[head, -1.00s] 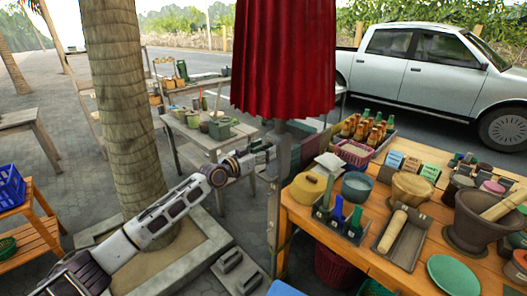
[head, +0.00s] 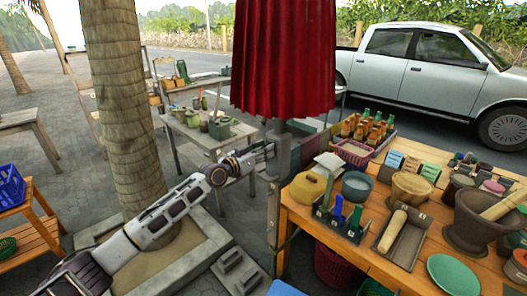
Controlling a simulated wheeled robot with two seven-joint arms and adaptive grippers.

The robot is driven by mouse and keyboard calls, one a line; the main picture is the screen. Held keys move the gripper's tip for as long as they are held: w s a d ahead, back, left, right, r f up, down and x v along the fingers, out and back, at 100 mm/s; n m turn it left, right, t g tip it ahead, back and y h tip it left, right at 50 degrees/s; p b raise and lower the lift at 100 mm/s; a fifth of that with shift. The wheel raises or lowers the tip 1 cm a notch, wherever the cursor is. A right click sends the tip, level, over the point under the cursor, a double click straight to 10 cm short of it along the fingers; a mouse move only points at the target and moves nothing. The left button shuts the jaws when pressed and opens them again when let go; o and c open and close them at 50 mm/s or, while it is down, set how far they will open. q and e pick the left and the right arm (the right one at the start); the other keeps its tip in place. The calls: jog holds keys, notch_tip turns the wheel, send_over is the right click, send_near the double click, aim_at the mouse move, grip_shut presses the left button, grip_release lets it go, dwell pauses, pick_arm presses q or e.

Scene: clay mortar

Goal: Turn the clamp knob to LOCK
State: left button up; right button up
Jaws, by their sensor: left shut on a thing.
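My left gripper (head: 264,150) reaches in from the left to the upright post (head: 280,190) under the red umbrella (head: 283,60). Its fingertips are at the post's left side, just below the umbrella's lower edge. The gripper is shut on the clamp knob there. The knob itself is too small and too covered by the fingers to make out, and no LOCK mark can be read. My right gripper is not in view.
Right of the post, a wooden table (head: 415,262) carries bowls, bottles, a mortar (head: 474,224) and a stone tray (head: 403,238). A palm trunk (head: 132,110) stands behind my left arm. Another table (head: 200,138) with pots is farther back.

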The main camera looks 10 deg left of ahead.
pick_arm(q)
jog(key=n+p, duration=0.2)
jog(key=n, duration=0.6)
jog(key=n+p, duration=0.2)
jog(key=n, duration=0.7)
jog(key=shift+w+a+f+p, duration=0.1)
jog(key=shift+a+f+p, duration=0.1)
jog(key=shift+p, duration=0.2)
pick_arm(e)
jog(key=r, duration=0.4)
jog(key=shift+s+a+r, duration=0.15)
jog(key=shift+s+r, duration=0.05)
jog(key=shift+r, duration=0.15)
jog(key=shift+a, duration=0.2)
